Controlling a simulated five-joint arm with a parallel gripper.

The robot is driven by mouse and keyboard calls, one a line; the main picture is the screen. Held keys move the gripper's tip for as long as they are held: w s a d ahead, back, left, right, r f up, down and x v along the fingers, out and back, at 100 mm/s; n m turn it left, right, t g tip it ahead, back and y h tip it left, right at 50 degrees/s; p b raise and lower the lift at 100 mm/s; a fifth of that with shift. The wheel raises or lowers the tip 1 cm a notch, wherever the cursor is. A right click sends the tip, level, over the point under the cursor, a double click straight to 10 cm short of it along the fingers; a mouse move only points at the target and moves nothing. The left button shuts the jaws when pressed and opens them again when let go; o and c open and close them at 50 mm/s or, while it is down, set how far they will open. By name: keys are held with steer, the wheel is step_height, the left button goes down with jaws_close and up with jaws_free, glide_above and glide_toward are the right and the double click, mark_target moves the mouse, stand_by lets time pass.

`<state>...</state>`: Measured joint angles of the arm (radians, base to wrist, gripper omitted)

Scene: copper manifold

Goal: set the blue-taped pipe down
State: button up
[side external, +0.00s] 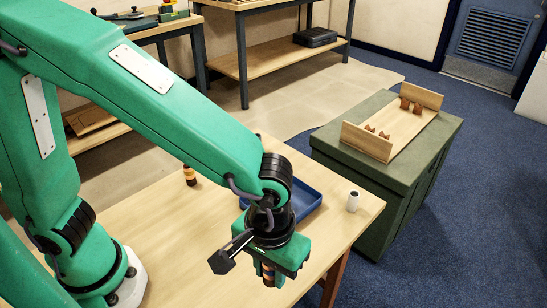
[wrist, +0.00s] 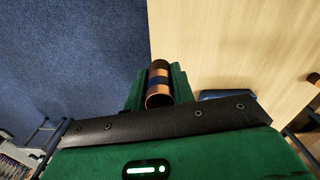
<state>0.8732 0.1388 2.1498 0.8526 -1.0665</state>
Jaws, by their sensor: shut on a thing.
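The blue-taped pipe (wrist: 158,83) is a short copper tube with a dark blue band round its middle. In the wrist view it sits between the green jaws of my gripper (wrist: 157,92), with its open end toward the camera. In the side view my gripper (side external: 270,264) points down near the table's front edge, shut on the pipe (side external: 268,275). Only a small part of the pipe shows there, below the jaws. I cannot tell whether its lower end touches the table (side external: 150,225).
A blue tray (side external: 307,196) lies partly hidden behind my gripper. A banded copper piece (side external: 189,176) stands farther back. A wooden rack (side external: 368,141) with copper fittings (side external: 411,105) sits on a green cabinet (side external: 345,175).

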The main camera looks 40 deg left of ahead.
steer(key=shift+s+d, duration=0.4)
steer(key=shift+s, duration=0.3)
steer(key=w+a+f, duration=0.1)
steer(key=w+f, duration=0.1)
steer(key=w, duration=0.1)
steer(key=w+a+f, duration=0.2)
steer(key=w, duration=0.2)
steer(key=w+a+f, duration=0.1)
steer(key=w+f, duration=0.2)
steer(key=shift+w+a, duration=0.35)
steer(key=shift+w, duration=0.05)
steer(key=shift+f, duration=2)
steer(key=shift+f, duration=0.15)
steer(key=o, duration=1)
steer(key=shift+r, duration=6.15)
